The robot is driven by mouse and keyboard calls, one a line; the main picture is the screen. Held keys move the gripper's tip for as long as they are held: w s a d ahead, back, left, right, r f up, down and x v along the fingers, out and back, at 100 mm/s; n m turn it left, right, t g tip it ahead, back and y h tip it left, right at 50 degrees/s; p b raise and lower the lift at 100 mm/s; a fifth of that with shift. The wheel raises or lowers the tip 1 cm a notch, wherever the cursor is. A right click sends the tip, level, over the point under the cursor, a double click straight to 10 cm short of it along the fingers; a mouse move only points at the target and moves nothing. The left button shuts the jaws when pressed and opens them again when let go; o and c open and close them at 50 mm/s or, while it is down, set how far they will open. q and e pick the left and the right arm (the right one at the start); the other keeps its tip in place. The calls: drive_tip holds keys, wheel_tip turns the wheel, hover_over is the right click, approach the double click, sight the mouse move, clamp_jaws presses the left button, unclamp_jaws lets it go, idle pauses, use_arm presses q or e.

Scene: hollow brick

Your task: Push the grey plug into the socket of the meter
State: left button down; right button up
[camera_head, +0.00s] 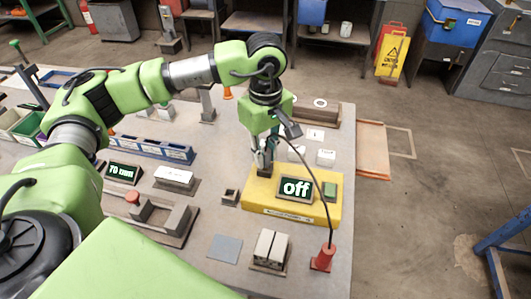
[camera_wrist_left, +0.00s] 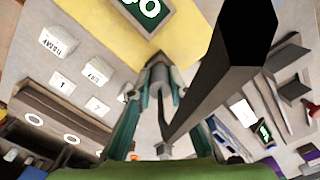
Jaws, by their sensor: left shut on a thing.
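The yellow meter (camera_head: 292,209) lies at the right end of the bench, its screen (camera_head: 295,188) reading "off". My left gripper (camera_head: 264,163) points down over the meter's back left part. In the left wrist view, the gripper (camera_wrist_left: 154,92) is shut on the grey plug (camera_wrist_left: 158,78), whose tip is at or just above the yellow surface (camera_wrist_left: 110,25). I cannot tell whether it touches or is in the socket; the plug hides the socket. A dark cable (camera_head: 326,205) runs from near the gripper to a red stand (camera_head: 324,257). My right gripper is not in view.
The bench edge is close on the right.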

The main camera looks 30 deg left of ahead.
use_arm(q)
drive_tip(key=shift+f+b, duration=0.35)
drive_tip(key=shift+f, duration=0.1)
drive_tip(key=c, duration=1.8)
unclamp_jaws()
drive_tip(key=shift+r, duration=0.2)
wheel_tip(320, 180, up, 12)
drive_tip(key=shift+f, duration=0.1)
